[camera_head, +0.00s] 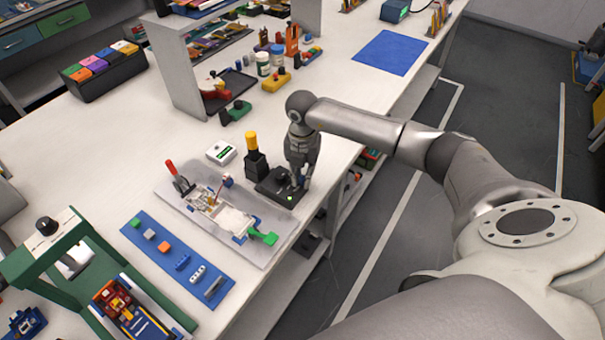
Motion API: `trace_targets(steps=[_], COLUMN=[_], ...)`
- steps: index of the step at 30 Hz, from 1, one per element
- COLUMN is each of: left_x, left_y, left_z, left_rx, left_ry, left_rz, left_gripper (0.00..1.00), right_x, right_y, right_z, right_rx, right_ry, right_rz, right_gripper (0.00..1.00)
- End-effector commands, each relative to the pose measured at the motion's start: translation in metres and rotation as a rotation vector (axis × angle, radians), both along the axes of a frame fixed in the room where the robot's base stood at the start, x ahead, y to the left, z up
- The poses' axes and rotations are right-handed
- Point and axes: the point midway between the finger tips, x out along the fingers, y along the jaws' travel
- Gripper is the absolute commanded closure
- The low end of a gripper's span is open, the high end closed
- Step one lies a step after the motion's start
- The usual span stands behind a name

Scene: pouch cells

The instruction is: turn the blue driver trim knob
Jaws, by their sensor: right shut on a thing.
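My right gripper (299,182) points down over a small black box (272,188) near the table's right edge. Its fingers are shut on the blue driver trim knob, which is mostly hidden between them. A small green spot shows on the box beside the fingertips. A driver with a yellow top and black body (253,155) stands upright just behind the box. My left gripper is not in view.
A clear plate with a fixture (270,222), red lever and green handle lies left of the box. A blue strip of small parts (145,230) and a green press frame (40,262) stand farther left. A shelf (185,80) stands behind; a blue mat (390,52) lies at the back right.

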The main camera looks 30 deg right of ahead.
Motion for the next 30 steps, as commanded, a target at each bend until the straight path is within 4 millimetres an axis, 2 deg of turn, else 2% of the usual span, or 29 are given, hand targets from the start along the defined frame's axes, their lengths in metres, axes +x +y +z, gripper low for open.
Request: trace_targets(steps=[9, 10, 15, 25, 30], left_x=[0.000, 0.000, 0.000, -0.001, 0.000], left_y=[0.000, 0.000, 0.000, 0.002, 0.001], left_z=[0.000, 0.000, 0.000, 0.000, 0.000], left_rx=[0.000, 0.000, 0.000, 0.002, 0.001], left_ry=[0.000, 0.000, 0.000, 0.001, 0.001], left_rz=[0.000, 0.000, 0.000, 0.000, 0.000], left_gripper=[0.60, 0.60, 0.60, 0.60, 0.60], right_x=[0.001, 0.001, 0.001, 0.000, 0.001], right_y=[-0.001, -0.001, 0.000, 0.000, -0.001], right_z=[0.001, 0.001, 0.001, 0.002, 0.021], right_rx=[-0.001, -0.001, -0.001, 0.000, 0.000], right_ry=[-0.002, -0.002, -0.002, -0.001, -0.004], right_rz=[-0.015, -0.014, -0.013, -0.012, -0.013], right_gripper=[1.00, 0.81, 0.60, 0.59, 0.59])
